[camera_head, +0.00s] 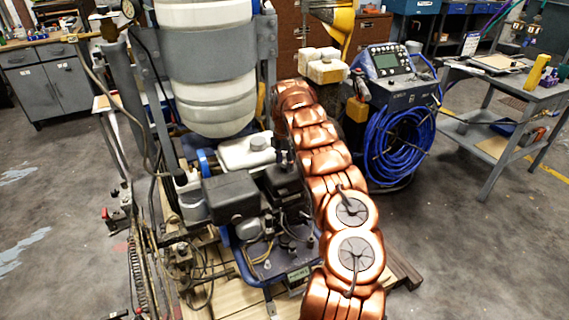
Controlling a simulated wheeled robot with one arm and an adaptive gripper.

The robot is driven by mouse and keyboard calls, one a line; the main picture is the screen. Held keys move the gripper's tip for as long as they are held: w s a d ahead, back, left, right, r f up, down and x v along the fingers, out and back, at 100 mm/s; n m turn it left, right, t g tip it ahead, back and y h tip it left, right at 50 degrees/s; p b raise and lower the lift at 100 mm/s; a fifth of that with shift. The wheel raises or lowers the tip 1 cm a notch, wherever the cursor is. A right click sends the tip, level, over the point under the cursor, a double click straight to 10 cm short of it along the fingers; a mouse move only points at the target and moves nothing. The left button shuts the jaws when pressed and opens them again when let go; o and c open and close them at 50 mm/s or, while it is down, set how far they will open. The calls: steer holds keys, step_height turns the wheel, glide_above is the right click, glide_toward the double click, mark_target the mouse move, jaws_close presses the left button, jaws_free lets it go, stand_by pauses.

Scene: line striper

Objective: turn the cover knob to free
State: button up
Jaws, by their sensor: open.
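The line striper's small engine (285,190) sits in the middle of the view, on a blue frame above a wooden pallet. A black box-shaped cover (230,196) is on its front left. I cannot make out a separate cover knob or its setting. A white tank (245,152) with a grey cap (258,144) sits behind the cover. My copper-coloured arm runs from the bottom up along the engine's right side and hides part of that side. I cannot make out my gripper; the far end of the arm shows no clear fingers.
Large white tanks (205,75) in a grey frame stand behind the engine. Hoses and cables hang at the left. A blue machine (390,85) with coiled blue hose stands to the right. A grey workbench (500,85) is farther right. The floor (480,250) at the lower right is clear.

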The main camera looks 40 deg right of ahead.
steer(key=shift+f, duration=0.25)
steer(key=shift+c, duration=0.2)
steer(key=c, duration=1.1)
